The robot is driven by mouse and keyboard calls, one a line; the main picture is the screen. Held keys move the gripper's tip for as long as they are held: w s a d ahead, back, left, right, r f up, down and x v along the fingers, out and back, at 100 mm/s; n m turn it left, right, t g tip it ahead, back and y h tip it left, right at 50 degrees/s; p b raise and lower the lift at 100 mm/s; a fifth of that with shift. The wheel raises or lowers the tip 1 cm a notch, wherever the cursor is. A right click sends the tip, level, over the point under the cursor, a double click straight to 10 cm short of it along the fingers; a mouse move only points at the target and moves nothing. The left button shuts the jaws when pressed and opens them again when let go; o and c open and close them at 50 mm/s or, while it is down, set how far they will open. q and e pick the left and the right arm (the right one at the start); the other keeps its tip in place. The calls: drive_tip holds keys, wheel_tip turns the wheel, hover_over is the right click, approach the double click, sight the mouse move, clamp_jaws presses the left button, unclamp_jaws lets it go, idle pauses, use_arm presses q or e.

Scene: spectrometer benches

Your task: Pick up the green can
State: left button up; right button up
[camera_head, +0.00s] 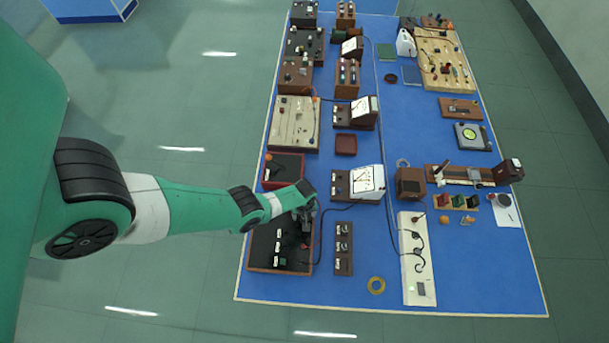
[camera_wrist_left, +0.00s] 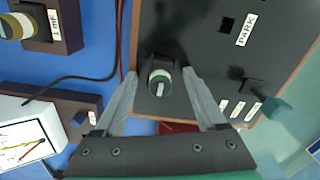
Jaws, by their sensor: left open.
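A short upright cylinder (camera_wrist_left: 160,82) with a dark grey-green side and a pale band stands on the black panel in the left wrist view; it looks like the green can, though its colour is dull. My left gripper (camera_wrist_left: 160,74) is open, with one finger on each side of this cylinder and a small gap visible at both sides. In the head view my left gripper (camera_head: 306,214) hangs over the upper right part of the black panel (camera_head: 265,258) and hides the cylinder. My right gripper is in neither view.
A teal block (camera_wrist_left: 277,107) sits on the panel near a "PARK" label (camera_wrist_left: 245,29). A brown box with a cylinder (camera_wrist_left: 18,25) labelled "1 mF", a dark cable (camera_wrist_left: 75,78) and a white meter (camera_wrist_left: 25,138) lie to the left. Several instruments crowd the blue table (camera_head: 330,290).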

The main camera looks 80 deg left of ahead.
use_arm(q)
clamp_jaws()
drive_tip(key=shift+r, duration=0.15)
